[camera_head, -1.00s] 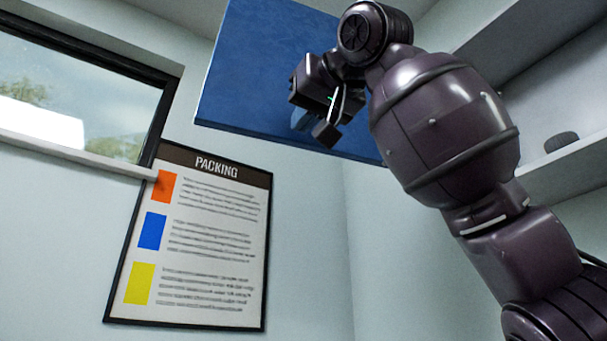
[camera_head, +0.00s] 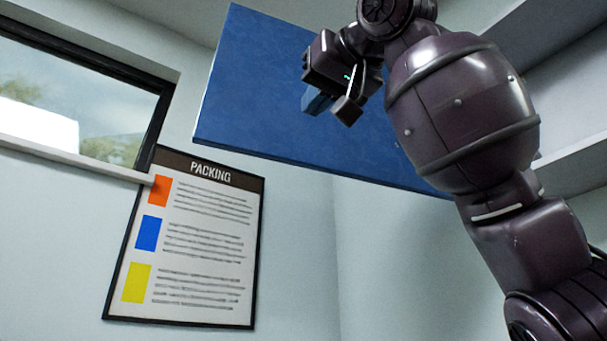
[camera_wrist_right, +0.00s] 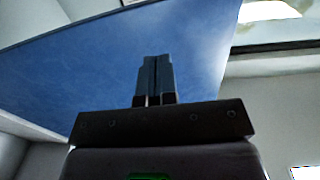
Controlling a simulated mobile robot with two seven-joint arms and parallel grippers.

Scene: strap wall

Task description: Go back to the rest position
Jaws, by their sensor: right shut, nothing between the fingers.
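My right gripper (camera_head: 332,103) is raised in the upper middle of the head view, in front of a blue panel (camera_head: 255,95). In the right wrist view its two fingers (camera_wrist_right: 155,75) are together with nothing between them. The blue panel also fills much of the right wrist view (camera_wrist_right: 90,65), behind the fingers. I cannot tell the exact gap between the fingers and the panel. My right arm comes in from the lower right of the head view. My left gripper is not in view.
A framed "PACKING" poster (camera_head: 190,240) with orange, blue and yellow squares hangs on the pale wall (camera_head: 50,250). A dark-framed window (camera_head: 75,95) is at the upper left. Grey shelves (camera_head: 575,150) are at the right, behind my arm.

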